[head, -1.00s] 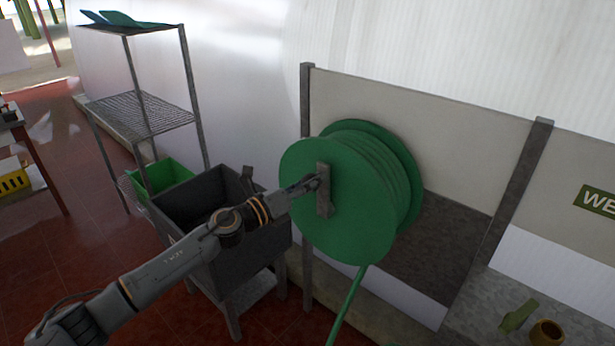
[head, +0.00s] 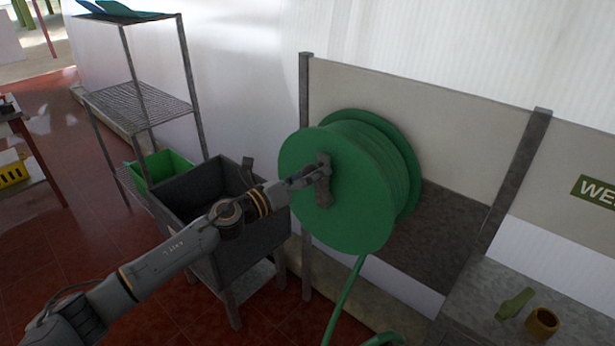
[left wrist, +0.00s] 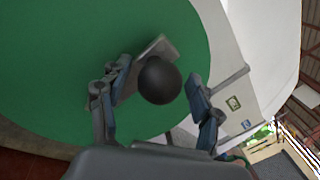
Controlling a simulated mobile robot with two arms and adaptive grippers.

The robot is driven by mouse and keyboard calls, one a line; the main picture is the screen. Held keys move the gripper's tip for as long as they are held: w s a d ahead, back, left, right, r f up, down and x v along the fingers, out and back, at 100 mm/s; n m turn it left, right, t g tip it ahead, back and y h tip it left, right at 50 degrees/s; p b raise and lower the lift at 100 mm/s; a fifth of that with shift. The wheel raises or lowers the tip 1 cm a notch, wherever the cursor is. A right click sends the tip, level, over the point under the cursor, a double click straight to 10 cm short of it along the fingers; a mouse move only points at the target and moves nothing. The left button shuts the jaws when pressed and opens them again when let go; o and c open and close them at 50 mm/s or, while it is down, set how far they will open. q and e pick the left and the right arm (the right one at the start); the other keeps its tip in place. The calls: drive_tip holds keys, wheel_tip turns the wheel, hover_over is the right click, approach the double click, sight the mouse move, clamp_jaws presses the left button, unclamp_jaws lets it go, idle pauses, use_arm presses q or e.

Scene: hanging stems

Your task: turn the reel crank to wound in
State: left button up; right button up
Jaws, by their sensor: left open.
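The green hose reel (head: 352,222) is mounted on the wall panel, with its flat face toward me. Its grey crank arm (head: 323,192) lies across the middle of that face. In the left wrist view the crank arm (left wrist: 152,50) shows behind a round black knob (left wrist: 160,80). My left gripper (head: 318,172) is at the upper end of the crank. In the left wrist view its fingers (left wrist: 158,92) are apart, one on each side of the knob, and I see no closed grip. My right gripper is in neither view.
A dark grey sink tub (head: 240,250) on legs stands left of the reel. A wire shelf (head: 140,105) with a green bin (head: 160,168) is behind it. A green hose (head: 345,300) hangs below the reel. A brown pot (head: 542,322) sits at lower right.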

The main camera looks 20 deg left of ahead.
use_arm(q)
drive_tip(key=v, duration=1.2)
drive_tip(key=shift+f, duration=0.1)
